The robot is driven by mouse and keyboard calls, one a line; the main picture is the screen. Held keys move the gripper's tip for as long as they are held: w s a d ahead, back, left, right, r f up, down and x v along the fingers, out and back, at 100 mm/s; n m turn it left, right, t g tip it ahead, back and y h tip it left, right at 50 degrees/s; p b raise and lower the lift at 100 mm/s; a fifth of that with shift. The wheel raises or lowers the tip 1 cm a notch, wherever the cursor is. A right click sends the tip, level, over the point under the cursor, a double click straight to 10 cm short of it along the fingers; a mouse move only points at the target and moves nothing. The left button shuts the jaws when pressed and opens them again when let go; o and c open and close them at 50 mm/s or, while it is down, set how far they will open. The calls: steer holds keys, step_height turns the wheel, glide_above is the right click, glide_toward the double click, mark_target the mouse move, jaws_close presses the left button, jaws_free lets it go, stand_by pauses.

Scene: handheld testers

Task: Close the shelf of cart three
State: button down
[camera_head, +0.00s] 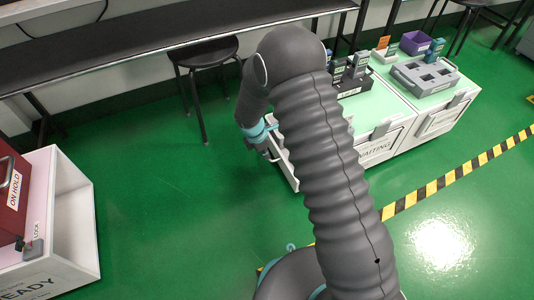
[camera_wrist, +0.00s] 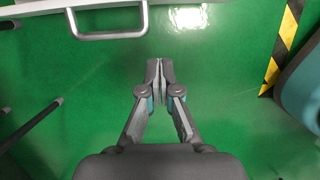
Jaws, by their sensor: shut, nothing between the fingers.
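My gripper (camera_wrist: 160,72) is shut with nothing between its fingers, above the green floor. In the wrist view a grey bar handle (camera_wrist: 108,36) on a white edge (camera_wrist: 40,6) lies ahead and to the left of the fingertips, apart from them. In the head view my gripper (camera_head: 265,150) hangs beside the left end of a white cart (camera_head: 288,172), partly hidden by my arm. Another white cart (camera_head: 378,146) with a "WAITING" label stands to the right. I cannot read which cart is number three, and my arm hides much of the nearest one.
A white cart (camera_head: 75,225) labelled "READY" with a red box (camera_head: 12,190) stands at the left. A black stool (camera_head: 205,50) and a long dark bench (camera_head: 130,40) are behind. Yellow-black tape (camera_head: 460,172) crosses the floor at right. Open green floor lies between the carts.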

steer(key=w+d+f+b, duration=0.1)
steer(key=w+d+f, duration=0.1)
steer(key=d+f, duration=0.3)
steer(key=shift+w+f, duration=0.4)
steer(key=shift+f, duration=0.4)
